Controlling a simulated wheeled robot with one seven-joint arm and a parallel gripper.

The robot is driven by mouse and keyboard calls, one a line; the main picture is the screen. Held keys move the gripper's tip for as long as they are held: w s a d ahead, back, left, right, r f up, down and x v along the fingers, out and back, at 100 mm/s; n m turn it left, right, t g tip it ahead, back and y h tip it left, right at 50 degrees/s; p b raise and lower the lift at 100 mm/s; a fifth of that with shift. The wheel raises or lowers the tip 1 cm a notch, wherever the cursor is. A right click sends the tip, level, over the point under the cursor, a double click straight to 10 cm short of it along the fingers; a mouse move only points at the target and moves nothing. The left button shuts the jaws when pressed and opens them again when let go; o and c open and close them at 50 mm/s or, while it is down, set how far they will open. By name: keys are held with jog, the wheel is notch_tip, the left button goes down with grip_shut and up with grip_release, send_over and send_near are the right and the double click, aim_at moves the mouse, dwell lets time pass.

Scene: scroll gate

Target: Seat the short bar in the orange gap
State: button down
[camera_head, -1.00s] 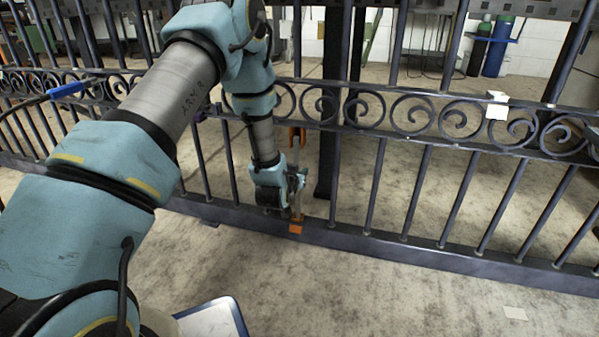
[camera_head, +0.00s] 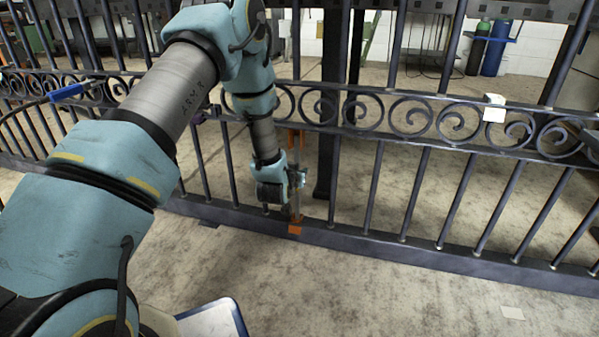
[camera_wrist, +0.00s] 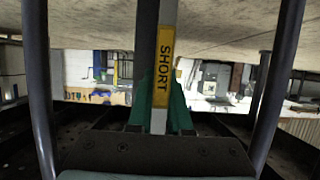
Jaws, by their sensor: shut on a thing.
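The short bar (camera_wrist: 165,70) is a pale upright bar with a yellow label reading SHORT in the wrist view. My gripper's green fingers (camera_wrist: 161,112) are shut on it from both sides. In the head view my gripper (camera_head: 296,182) is low at the gate, between its middle and bottom rails. The bar (camera_head: 295,207) shows there as a thin, roughly upright strip. The orange gap is marked by an orange fitting (camera_head: 296,139) at the scroll rail and an orange piece (camera_head: 295,230) at the bottom rail. The bar stands in line with these; whether its ends touch them is unclear.
The dark gate's bottom rail (camera_head: 392,244) and upright bars (camera_head: 421,190) flank my gripper closely. A thick dark post (camera_head: 327,165) stands just right of it. A blue handle (camera_head: 70,90) is at the left.

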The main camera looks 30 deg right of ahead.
jog(key=shift+r, duration=0.1)
jog(key=c, duration=0.8)
grip_release()
jog(key=shift+o, duration=0.2)
jog(key=p+v, duration=0.4)
jog(key=v, duration=0.6)
jog(key=shift+s+a, duration=0.3)
